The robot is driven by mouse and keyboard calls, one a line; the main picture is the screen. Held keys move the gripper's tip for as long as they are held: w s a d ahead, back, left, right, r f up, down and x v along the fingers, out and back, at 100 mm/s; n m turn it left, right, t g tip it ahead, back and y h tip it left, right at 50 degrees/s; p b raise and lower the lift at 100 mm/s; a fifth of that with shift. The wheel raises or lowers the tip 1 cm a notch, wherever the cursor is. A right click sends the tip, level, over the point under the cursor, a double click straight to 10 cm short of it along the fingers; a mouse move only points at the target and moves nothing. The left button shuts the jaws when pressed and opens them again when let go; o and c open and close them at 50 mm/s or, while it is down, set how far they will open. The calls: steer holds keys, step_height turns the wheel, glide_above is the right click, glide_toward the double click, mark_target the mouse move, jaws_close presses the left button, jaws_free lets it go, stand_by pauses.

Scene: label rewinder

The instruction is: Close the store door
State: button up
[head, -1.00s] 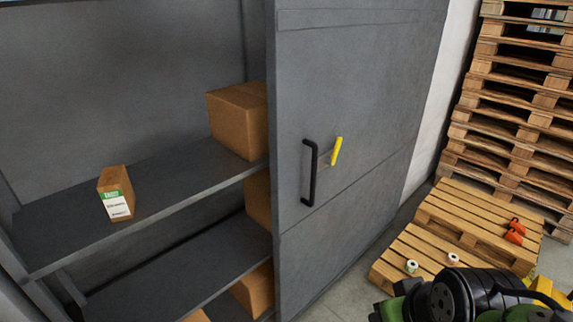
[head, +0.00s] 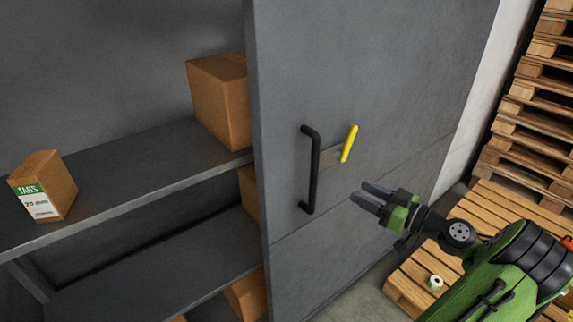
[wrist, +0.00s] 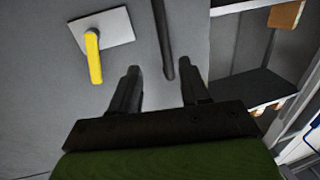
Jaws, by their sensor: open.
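The grey store door (head: 400,60) is a flat panel covering the right part of the cabinet, and the left part stands open. A black vertical bar handle (head: 311,168) is on the door, with a yellow lever (head: 349,143) on a pale plate to its right. My gripper (head: 368,194) is open and empty, to the right of the handle's lower half and apart from it. In the wrist view, my fingers (wrist: 160,80) point at the door. The handle's end (wrist: 167,60) shows between the fingertips' directions, and the yellow lever (wrist: 93,56) is to the left.
Open shelves (head: 150,168) hold a large brown box (head: 218,100) and a small labelled box (head: 43,187). A low pallet (head: 412,282) with a small roll (head: 435,282) lies on the floor at the right. A tall pallet stack (head: 535,115) stands behind it.

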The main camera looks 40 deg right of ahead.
mark_target(314, 169)
steer(key=x, duration=1)
steer(key=p+x, duration=0.1)
steer(key=x, duration=0.4)
steer(key=shift+w+a+r, duration=0.1)
steer(key=shift+a+r, duration=0.05)
steer(key=shift+a, duration=0.2)
steer(key=shift+c, duration=0.3)
jaws_close()
